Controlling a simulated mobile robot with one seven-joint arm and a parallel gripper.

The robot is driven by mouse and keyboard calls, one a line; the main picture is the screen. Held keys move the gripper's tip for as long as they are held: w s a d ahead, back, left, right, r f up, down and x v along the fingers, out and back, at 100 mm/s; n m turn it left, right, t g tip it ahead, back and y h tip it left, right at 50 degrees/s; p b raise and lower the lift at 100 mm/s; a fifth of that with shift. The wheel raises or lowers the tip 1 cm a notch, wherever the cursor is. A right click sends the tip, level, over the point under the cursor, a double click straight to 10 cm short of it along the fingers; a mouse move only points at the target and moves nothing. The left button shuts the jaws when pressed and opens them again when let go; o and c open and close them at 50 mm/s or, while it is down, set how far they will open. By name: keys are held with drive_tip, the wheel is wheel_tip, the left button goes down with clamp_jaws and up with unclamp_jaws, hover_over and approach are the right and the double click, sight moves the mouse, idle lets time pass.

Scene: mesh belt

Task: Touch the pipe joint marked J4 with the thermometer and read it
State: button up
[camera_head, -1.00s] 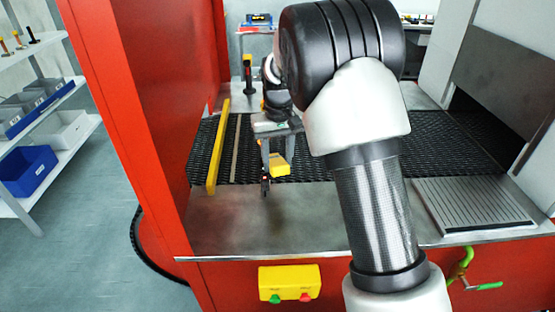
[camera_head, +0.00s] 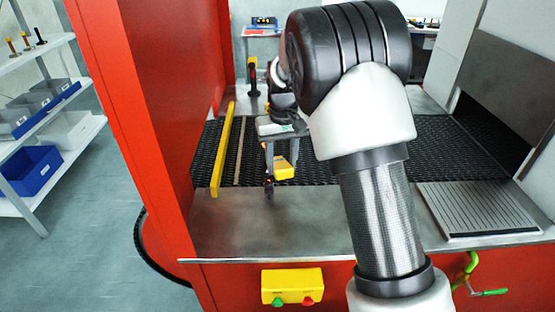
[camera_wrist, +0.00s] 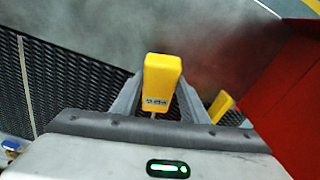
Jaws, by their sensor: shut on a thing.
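My gripper (camera_head: 280,150) is shut on the yellow thermometer (camera_head: 284,168) and holds it over the near part of the belt. In the wrist view the thermometer (camera_wrist: 162,82) sits upright between the fingers, with a small display whose digits I cannot read for sure. Its probe is hidden. A small dark thing with a reddish spot (camera_head: 269,188) shows just below the near finger in the head view; I cannot tell what it is or whether it touches anything. No J4 mark is legible in either view.
The black mesh belt (camera_head: 330,160) runs across behind a bare metal ledge (camera_head: 235,225). A yellow rail (camera_head: 222,150) and a red wall (camera_head: 165,110) stand to the left. A grooved plate (camera_head: 478,208) lies at right. A yellow button box (camera_head: 292,287) is on the front.

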drive_tip(key=shift+r+p, duration=1.8)
drive_tip(key=shift+r, duration=0.75)
